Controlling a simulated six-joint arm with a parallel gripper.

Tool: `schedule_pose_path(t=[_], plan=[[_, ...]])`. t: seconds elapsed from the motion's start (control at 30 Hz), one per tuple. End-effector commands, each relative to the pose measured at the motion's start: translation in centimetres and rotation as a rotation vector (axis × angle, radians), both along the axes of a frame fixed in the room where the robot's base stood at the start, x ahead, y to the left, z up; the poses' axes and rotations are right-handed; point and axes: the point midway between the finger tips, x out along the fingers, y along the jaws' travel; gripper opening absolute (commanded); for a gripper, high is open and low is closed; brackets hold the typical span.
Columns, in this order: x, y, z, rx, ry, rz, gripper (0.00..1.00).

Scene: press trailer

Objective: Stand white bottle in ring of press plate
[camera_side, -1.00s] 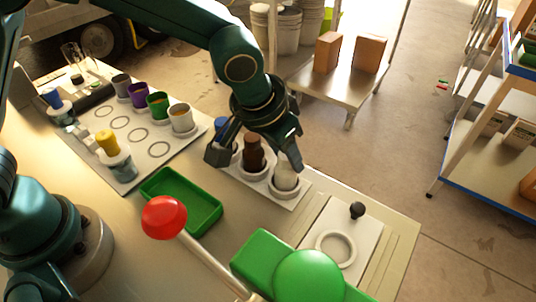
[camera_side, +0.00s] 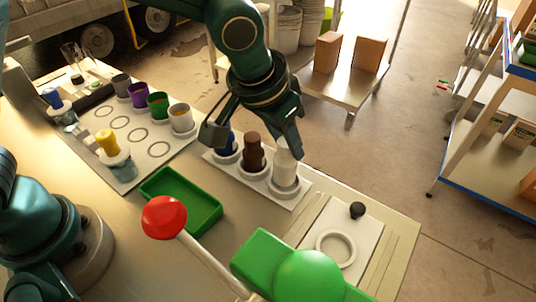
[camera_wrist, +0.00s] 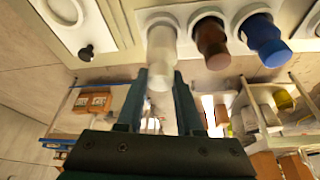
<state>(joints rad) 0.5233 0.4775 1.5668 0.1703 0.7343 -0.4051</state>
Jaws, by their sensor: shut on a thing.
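The white bottle (camera_side: 284,170) is upright at the right end of the bottle rack, just over its ring. My gripper (camera_side: 286,148) is shut on its upper part. In the wrist view the white bottle (camera_wrist: 161,48) sits between the fingers of my gripper (camera_wrist: 158,88). The press plate (camera_side: 318,228) lies to the right of the rack, with an empty white ring (camera_side: 335,249) and a black knob. In the wrist view the plate's ring (camera_wrist: 64,10) is at top left.
A brown bottle (camera_side: 252,152) and a blue bottle (camera_side: 226,143) stand in the rack beside the white one. The green press head (camera_side: 305,272) and its red-knobbed lever (camera_side: 164,217) are in the foreground. A green tray (camera_side: 180,200) lies left of the rack.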

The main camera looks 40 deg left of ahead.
Motion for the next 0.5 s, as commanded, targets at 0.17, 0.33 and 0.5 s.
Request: schedule_pose_path(t=[0.17, 0.33, 0.5], plan=[[0.2, -0.1, 4.0, -0.007, -0.01, 0.0, 0.0], [0.2, -0.1, 6.1, -0.005, -0.007, -0.003, 0.0], [-0.2, -0.2, 6.8, -0.006, -0.003, -0.098, 0.0]])
